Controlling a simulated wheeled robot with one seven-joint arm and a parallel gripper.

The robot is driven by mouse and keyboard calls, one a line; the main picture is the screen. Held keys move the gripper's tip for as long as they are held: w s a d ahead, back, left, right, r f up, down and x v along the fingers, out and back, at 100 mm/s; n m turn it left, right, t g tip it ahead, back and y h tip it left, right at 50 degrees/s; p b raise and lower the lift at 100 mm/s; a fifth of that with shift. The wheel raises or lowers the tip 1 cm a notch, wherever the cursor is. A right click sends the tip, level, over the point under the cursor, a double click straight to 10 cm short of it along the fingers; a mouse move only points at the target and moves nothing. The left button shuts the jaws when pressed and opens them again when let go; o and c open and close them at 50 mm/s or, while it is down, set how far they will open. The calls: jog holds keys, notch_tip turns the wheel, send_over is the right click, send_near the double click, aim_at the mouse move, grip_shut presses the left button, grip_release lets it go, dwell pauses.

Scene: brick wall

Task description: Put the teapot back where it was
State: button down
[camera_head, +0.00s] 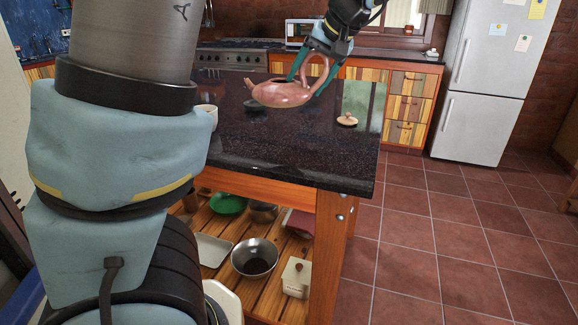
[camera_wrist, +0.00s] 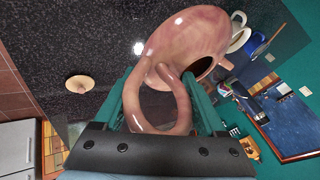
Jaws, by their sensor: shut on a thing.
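The pink teapot (camera_head: 281,94) is over the dark stone counter (camera_head: 290,150), its spout to the left and its handle to the right. My gripper (camera_head: 312,74) is shut on the handle from above. In the wrist view the teapot (camera_wrist: 190,40) shows its round body, its open dark mouth and the handle loop between the green fingers. The teapot appears raised a little above the counter, but the exact gap is hard to tell. Its lid (camera_head: 347,120) lies apart on the counter, to the right; it also shows in the wrist view (camera_wrist: 80,83).
A pale cup (camera_head: 208,112) stands at the counter's left, partly behind my arm. Bowls and a tray (camera_head: 210,248) sit on the lower shelf. A stove (camera_head: 235,55) and drawers stand behind; a fridge (camera_head: 487,80) is at right. The counter's front middle is clear.

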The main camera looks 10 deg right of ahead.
jog(key=shift+s+d+f, duration=0.1)
jog(key=shift+s, duration=0.35)
jog(key=f, duration=0.5)
jog(key=shift+s, duration=0.2)
jog(key=shift+f+p, duration=0.3)
jog(key=shift+f, duration=2)
jog(key=shift+f, duration=0.15)
grip_release()
